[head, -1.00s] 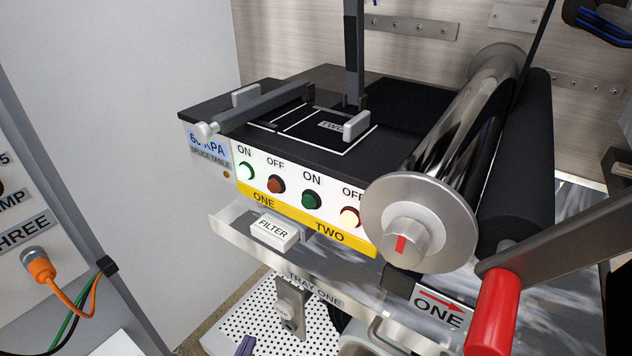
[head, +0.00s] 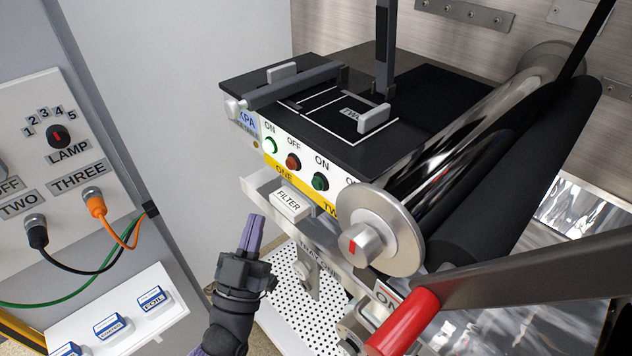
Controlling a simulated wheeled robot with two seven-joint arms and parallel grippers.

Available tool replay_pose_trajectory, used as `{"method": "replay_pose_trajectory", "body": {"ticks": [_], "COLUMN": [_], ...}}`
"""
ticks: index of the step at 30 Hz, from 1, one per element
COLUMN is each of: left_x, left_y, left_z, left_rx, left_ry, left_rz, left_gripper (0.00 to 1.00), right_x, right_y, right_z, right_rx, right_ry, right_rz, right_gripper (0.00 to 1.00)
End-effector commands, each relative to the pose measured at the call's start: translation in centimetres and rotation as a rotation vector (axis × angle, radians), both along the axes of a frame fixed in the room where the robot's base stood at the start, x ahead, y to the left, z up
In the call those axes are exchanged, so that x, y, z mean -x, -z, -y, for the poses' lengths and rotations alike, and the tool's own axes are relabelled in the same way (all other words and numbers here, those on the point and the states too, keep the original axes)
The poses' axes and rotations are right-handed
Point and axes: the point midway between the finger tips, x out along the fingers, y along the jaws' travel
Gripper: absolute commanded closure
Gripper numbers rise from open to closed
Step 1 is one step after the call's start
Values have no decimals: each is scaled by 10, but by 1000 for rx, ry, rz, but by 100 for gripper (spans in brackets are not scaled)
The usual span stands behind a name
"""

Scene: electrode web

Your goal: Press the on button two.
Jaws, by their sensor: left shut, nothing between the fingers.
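The splice table (head: 330,150) is a black-topped box with a white and yellow button panel on its front. The green ON button of section two (head: 320,181) is on the panel, right of the red OFF button of section one (head: 293,162). The green ON button of section one (head: 270,145) looks lit. The OFF button of section two is hidden behind the metal roller's end disc. My left gripper (head: 254,232) is shut and empty, pointing up, below and left of the panel, apart from it. My right gripper is not in view.
A small tray with a FILTER block (head: 291,203) juts out below the panel. The roller's end disc (head: 381,230) and a red crank handle (head: 404,322) stand to the right. A lamp panel (head: 60,150) with cables is at left.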

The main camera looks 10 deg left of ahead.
Motion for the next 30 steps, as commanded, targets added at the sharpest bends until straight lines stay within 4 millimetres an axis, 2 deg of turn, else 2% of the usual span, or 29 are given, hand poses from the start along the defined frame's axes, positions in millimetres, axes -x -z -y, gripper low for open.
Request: {"method": "replay_pose_trajectory", "body": {"ticks": [5,18,23,30], "left_x": [-11,-60,-68,-69], "left_y": [2,3,2,0], "left_z": [8,46,53,54], "left_rx": [2,2,1,0], "left_ry": [-1,0,1,0], "left_rz": [2,1,-2,-2], "left_gripper": [100,100,100,100], "right_x": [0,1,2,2], "right_y": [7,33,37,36], "right_z": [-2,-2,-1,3], "right_rx": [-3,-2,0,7], "right_ry": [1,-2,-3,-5], "right_rz": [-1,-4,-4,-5], "right_gripper": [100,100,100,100]}}
